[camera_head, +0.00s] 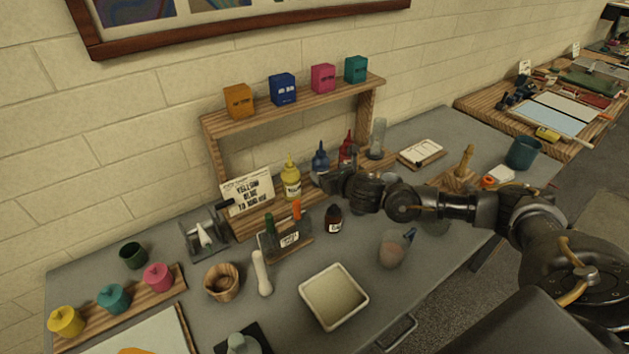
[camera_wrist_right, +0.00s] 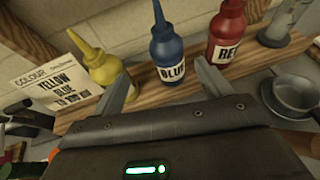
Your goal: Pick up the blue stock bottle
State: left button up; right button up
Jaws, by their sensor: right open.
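The blue stock bottle (camera_head: 320,157) stands upright between a yellow bottle (camera_head: 291,181) and a red bottle (camera_head: 347,145), below the wooden shelf. In the right wrist view the blue bottle (camera_wrist_right: 168,55) has a pointed nozzle and a white "BLUE" label. My right gripper (camera_head: 328,181) is just in front of it. In the wrist view my right gripper (camera_wrist_right: 163,84) is open, its fingers apart and empty, with the blue bottle showing beyond the gap. In the head view the gripper hides the blue bottle's lower part. My left gripper is not in view.
A card reading "COLOUR" and "YELLOW BLUE" (camera_wrist_right: 60,85) leans left of the yellow bottle. A glass cylinder (camera_head: 377,139) stands right of the red bottle. A small dark bottle (camera_head: 334,219) and a rack of droppers (camera_head: 287,241) stand on the table in front.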

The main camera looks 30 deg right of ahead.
aim_at(324, 171)
jog(key=w+f, duration=0.1)
jog(key=w+d+f, duration=0.1)
jog(key=f, duration=0.1)
jog(key=shift+d, duration=0.1)
jog(key=shift+p+x, duration=0.35)
jog(key=shift+x, duration=0.65)
jog(key=shift+w+d+f, duration=0.1)
jog(key=shift+w+f, duration=0.1)
jog(key=shift+w, duration=0.05)
jog(key=shift+w+p, duration=0.2)
jog(key=shift+p, duration=0.1)
jog(key=shift+p+x, duration=0.9)
jog(key=shift+x, duration=1.45)
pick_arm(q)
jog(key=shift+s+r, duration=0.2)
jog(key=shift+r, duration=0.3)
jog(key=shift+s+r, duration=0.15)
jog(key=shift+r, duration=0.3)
pick_arm(e)
jog(key=shift+f, duration=0.1)
jog(key=shift+s, duration=0.1)
